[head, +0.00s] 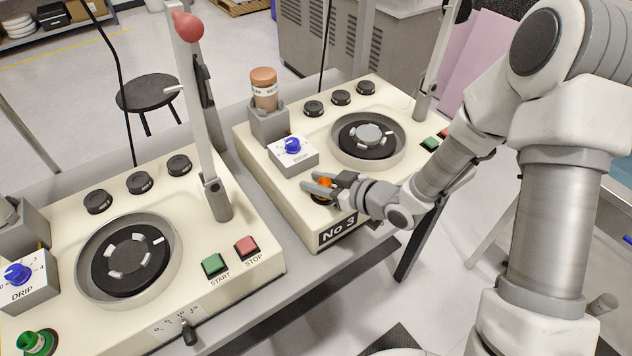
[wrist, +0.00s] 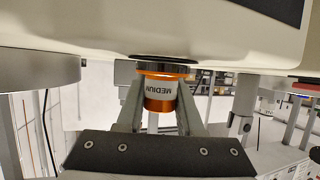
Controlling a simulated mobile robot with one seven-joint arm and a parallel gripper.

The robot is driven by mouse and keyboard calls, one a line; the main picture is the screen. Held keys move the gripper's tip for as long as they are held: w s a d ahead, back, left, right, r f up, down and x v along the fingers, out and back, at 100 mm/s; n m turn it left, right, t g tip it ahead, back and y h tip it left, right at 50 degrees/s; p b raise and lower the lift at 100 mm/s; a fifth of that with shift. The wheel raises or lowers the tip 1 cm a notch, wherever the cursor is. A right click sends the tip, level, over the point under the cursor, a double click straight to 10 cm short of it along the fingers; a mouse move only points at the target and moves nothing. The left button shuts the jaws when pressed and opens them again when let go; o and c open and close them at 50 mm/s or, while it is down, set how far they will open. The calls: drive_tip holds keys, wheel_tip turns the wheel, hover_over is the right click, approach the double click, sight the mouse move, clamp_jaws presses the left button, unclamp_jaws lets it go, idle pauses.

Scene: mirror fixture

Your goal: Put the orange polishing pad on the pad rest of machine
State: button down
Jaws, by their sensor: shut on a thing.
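The orange polishing pad (head: 324,182) is between the fingers of my gripper (head: 320,184), low over the front left corner of machine No 3 (head: 292,208). In the wrist view my gripper (wrist: 160,100) is shut on the pad (wrist: 160,92), whose white label reads MEDIUM. A dark round pad rest (head: 320,200) shows partly under the pad and fingers. In the wrist view its dark disc (wrist: 160,58) lies right against the pad's orange rim. I cannot tell whether pad and rest touch. The fingers hide part of both.
A blue-knob box (head: 293,155) stands just behind my gripper. Beyond are a brown-capped bottle (head: 264,90) and a round bowl with a platen (head: 367,140). The left machine (head: 240,268) carries an upright lever (head: 205,120) and a green pad (head: 37,342) at its front corner.

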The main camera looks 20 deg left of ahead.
drive_tip(key=shift+f, duration=0.2)
drive_tip(key=c, duration=0.5)
unclamp_jaws()
drive_tip(key=shift+c, duration=0.2)
drive_tip(key=shift+r, duration=0.1)
